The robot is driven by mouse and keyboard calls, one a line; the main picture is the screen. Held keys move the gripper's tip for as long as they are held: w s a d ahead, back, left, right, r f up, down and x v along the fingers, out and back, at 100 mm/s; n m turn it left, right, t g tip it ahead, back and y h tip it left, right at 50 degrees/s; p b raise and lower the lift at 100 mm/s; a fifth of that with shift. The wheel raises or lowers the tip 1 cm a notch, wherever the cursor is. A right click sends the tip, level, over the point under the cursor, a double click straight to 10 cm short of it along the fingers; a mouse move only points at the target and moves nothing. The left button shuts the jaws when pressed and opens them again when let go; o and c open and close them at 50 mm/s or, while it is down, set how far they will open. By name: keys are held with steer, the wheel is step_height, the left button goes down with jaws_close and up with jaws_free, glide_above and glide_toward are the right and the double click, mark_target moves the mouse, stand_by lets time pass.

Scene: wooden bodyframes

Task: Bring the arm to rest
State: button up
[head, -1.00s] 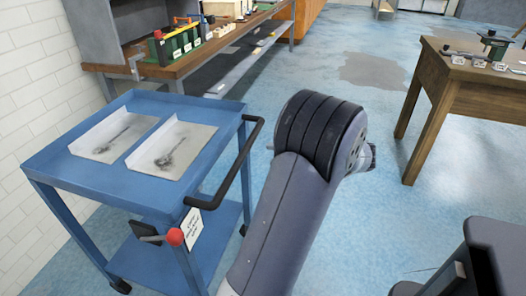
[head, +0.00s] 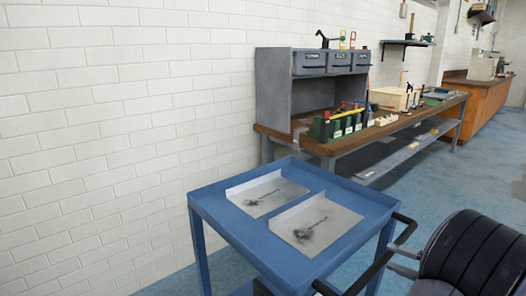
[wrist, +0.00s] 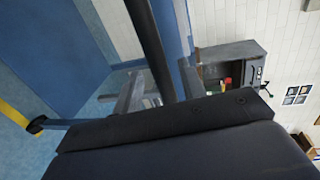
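My arm (head: 475,255) shows only as a dark ribbed joint at the lower right of the head view, close to the black handle of the blue cart. In the wrist view a large dark body of mine fills the bottom.
The blue cart (head: 228,212) carries two grey trays (head: 262,188) with dark tools or marks on them. Its black handle (head: 404,236) faces my arm. A wooden bench (head: 315,143) with a grey cabinet (head: 272,95) stands behind, along a white brick wall. Blue floor shows at right.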

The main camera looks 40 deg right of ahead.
mark_target(387, 254)
steer(key=x, duration=0.2)
steer(key=shift+w+f, duration=0.15)
steer(key=shift+w, duration=0.9)
